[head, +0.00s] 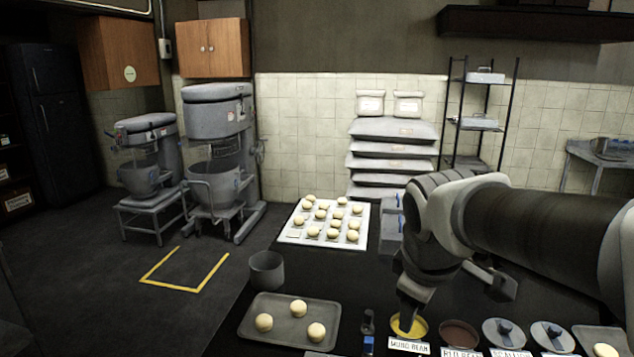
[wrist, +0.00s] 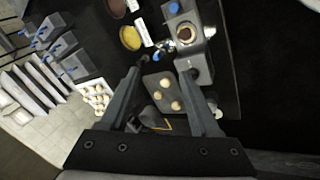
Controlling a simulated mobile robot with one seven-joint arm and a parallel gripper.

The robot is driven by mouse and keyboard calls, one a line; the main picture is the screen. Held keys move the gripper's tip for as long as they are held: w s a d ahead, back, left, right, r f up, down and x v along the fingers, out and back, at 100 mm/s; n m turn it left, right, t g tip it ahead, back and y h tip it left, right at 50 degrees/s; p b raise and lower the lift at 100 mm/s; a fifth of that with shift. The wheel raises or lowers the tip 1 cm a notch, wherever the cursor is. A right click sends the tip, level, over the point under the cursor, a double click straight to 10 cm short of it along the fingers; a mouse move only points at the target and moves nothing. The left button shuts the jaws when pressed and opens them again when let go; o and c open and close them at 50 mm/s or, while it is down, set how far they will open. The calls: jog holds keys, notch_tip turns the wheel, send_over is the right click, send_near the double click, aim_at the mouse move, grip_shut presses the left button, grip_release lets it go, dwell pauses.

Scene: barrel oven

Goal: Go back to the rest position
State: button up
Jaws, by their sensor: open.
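My gripper (head: 452,298) hangs over the right part of the dark worktop, above the row of filling bowls. Its two fingers are spread apart. In the wrist view, my gripper (wrist: 163,78) is open with nothing held between the fingers. A grey tray (head: 250,333) with three pale dough balls lies left of it. The same tray (wrist: 152,80) shows between the fingers in the wrist view, some way below. The yellow mung bean bowl (head: 416,326) is partly hidden behind a finger.
A white board (head: 293,236) with several dough balls lies farther back. A grey cup (head: 267,270) stands behind the tray. A grey machine (wrist: 198,68) shows in the wrist view.

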jog(key=s+f+m+y, duration=0.1)
jog(key=s+m, duration=0.8)
jog(key=s, duration=0.3)
jog(key=shift+a+f+m+t, duration=0.25)
jog(key=shift+a+m+t, duration=0.05)
jog(key=shift+a+t, duration=0.1)
